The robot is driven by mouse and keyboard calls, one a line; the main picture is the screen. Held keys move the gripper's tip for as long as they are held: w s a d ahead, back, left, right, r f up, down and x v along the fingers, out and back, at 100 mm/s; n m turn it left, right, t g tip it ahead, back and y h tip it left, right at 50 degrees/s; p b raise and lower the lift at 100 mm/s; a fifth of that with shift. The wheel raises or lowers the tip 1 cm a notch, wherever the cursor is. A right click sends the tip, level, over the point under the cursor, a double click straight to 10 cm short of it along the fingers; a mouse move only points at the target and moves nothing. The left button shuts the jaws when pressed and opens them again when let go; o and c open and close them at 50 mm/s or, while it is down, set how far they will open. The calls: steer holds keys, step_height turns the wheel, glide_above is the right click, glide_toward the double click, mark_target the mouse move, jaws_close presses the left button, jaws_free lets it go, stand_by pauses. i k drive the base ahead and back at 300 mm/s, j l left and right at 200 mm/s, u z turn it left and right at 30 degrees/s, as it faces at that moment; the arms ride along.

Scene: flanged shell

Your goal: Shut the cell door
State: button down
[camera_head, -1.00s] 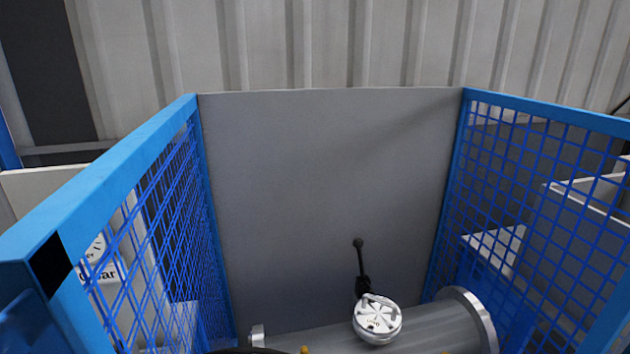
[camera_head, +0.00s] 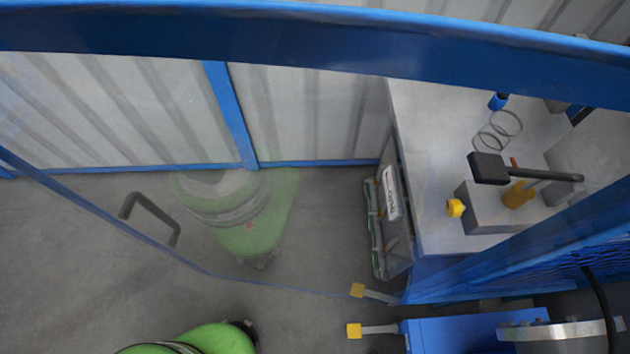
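The cell door (camera_head: 90,195) seems to be a clear panel with a blue frame, in the left and middle of the head view. A black bar handle (camera_head: 150,218) is on it, left of centre. A faint green shape in the panel looks like a reflection of my own body. I cannot tell whether the door stands open or closed, since its latch side is not clear. Part of my green body shows at the bottom edge.
A thick blue beam (camera_head: 300,42) crosses the top. A grey bench (camera_head: 425,215) with a black-headed lever (camera_head: 490,168) stands at right. Grey floor (camera_head: 60,290) is clear at lower left.

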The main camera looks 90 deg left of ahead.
mark_target(518, 61)
steer(key=k+l, duration=0.2)
steer(key=k, duration=0.3)
steer(key=k+l, duration=0.2)
steer(key=k, duration=0.35)
steer(key=k+j, duration=0.65)
steer(key=j, duration=0.3)
steer(key=k+j, duration=0.1)
steer(key=j, duration=0.45)
steer(key=k+j, duration=0.1)
steer(key=j, duration=0.45)
steer(key=i+j+u, duration=0.15)
steer(key=j, duration=0.2)
steer(key=j+u, duration=0.1)
steer(key=j, duration=0.3)
steer(key=i+j+u, duration=0.15)
steer(key=j, duration=0.15)
steer(key=i+j+u, duration=0.1)
steer(key=j, duration=0.25)
steer(key=i, duration=0.05)
